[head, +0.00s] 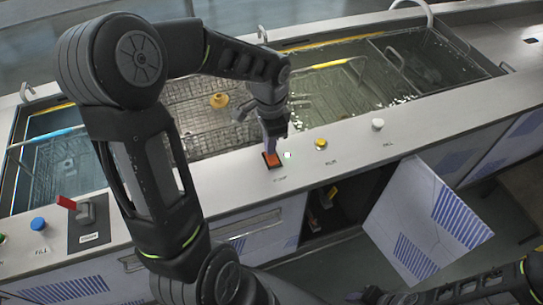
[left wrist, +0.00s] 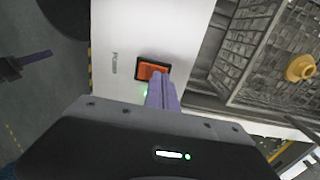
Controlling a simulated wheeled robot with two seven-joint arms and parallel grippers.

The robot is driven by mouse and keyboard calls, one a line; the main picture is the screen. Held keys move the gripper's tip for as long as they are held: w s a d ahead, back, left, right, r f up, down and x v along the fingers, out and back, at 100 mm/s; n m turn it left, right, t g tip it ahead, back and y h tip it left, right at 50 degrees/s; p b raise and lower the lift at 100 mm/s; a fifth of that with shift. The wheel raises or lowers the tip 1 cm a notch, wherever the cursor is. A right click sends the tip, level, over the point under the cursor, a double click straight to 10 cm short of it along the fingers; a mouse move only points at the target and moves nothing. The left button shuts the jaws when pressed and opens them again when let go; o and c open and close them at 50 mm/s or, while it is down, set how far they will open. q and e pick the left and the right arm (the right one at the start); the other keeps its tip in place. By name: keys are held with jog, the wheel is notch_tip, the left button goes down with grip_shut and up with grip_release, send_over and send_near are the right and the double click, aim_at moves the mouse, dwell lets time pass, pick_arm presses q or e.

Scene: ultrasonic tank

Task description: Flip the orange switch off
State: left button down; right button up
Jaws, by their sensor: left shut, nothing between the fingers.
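The orange switch (head: 272,159) sits in a black frame on the front ledge of the tank counter. It also shows in the left wrist view (left wrist: 150,71), with a small green light (head: 287,155) beside it. My left gripper (head: 272,147) points down at the switch with its purple fingers together and empty. In the left wrist view the fingertips (left wrist: 162,78) overlap the switch's edge; I cannot tell whether they touch it. My right gripper cannot be made out.
A wire basket (head: 190,122) lies behind the switch. A cabinet door (head: 428,220) hangs open below.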

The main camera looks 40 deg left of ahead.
pick_arm(q)
jog(key=shift+f, duration=0.4)
jog(key=shift+r+p, duration=2.5)
jog(key=shift+r, duration=1.05)
